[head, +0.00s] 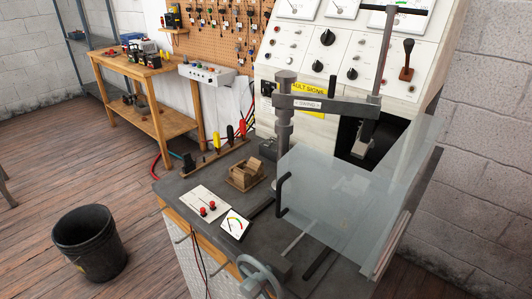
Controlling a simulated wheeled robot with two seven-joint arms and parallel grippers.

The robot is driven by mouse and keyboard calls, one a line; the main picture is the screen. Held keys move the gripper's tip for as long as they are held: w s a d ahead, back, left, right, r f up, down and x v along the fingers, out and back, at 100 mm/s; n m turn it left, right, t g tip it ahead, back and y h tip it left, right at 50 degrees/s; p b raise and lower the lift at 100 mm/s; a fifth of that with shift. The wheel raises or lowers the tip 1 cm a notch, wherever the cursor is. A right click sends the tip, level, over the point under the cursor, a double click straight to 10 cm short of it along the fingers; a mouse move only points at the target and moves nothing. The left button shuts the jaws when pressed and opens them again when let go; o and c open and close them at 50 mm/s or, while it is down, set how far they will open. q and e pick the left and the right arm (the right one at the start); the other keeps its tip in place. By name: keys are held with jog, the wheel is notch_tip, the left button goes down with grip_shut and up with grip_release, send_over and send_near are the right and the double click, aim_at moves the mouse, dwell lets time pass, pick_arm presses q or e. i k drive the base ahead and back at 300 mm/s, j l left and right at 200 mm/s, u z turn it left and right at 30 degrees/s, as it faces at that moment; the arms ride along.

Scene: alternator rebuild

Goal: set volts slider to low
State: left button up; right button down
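No slider marked volts can be made out for certain; the small labels are too small to read. A white plate (204,203) with two red knobs (207,208) lies on the front left of the dark bench top. A small meter (235,224) with a coloured dial is next to it. The upright test console (335,55) carries dials, black rotary knobs (327,37) and a brown-handled lever (407,62) in a slot. Neither of my grippers is in view.
A clear guard (345,195) with a black handle covers the bench's right part. A grey swing arm (310,103) stands behind it. A handwheel (262,275) sits at the front edge. A black bucket (90,243) stands on the floor left.

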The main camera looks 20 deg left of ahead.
aim_at(204, 214)
jog(key=u, duration=1.3)
